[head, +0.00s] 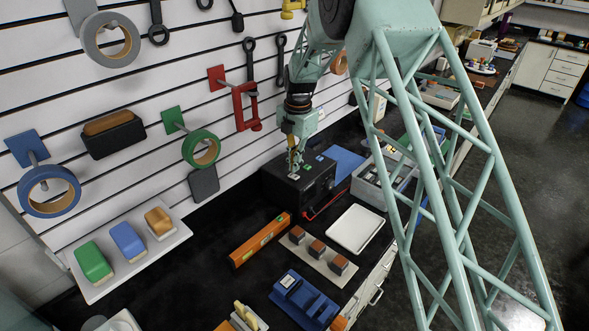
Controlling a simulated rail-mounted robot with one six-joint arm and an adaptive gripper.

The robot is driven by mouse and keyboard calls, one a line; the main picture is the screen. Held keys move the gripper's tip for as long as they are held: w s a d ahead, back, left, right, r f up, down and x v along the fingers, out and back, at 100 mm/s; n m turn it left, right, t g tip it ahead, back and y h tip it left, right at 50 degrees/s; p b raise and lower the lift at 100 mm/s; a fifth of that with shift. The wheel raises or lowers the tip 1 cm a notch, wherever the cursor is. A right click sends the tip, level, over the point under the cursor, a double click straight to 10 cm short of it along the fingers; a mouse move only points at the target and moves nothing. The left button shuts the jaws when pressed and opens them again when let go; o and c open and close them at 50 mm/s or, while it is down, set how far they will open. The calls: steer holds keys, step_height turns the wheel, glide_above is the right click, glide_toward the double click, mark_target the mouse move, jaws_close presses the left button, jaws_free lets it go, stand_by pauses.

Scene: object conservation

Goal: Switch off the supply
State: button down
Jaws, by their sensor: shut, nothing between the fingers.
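A black box-shaped unit (318,184), which looks like the supply, stands on the dark bench below the wall panel. Small green and pale marks show on its top, and a red lead or handle shows at its front right. My gripper (294,168) points down at the left part of the box's top, with its fingers shut and empty. I cannot tell whether the fingertips touch the top. The switch is too small to make out, or is hidden by the fingers.
An orange level (259,239), a tray with brown-topped blocks (322,268), a white tray (356,229) and a blue holder (303,300) lie in front of the box. A grey bin (372,187) stands to the right. Tape rolls and tools hang on the wall panel (150,186) behind.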

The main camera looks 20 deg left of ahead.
mark_target(293, 175)
step_height(293, 175, up, 12)
steer(key=a+b, duration=0.1)
steer(key=shift+w+a+f, duration=0.15)
steer(key=shift+w, duration=0.2)
stand_by(0.5)
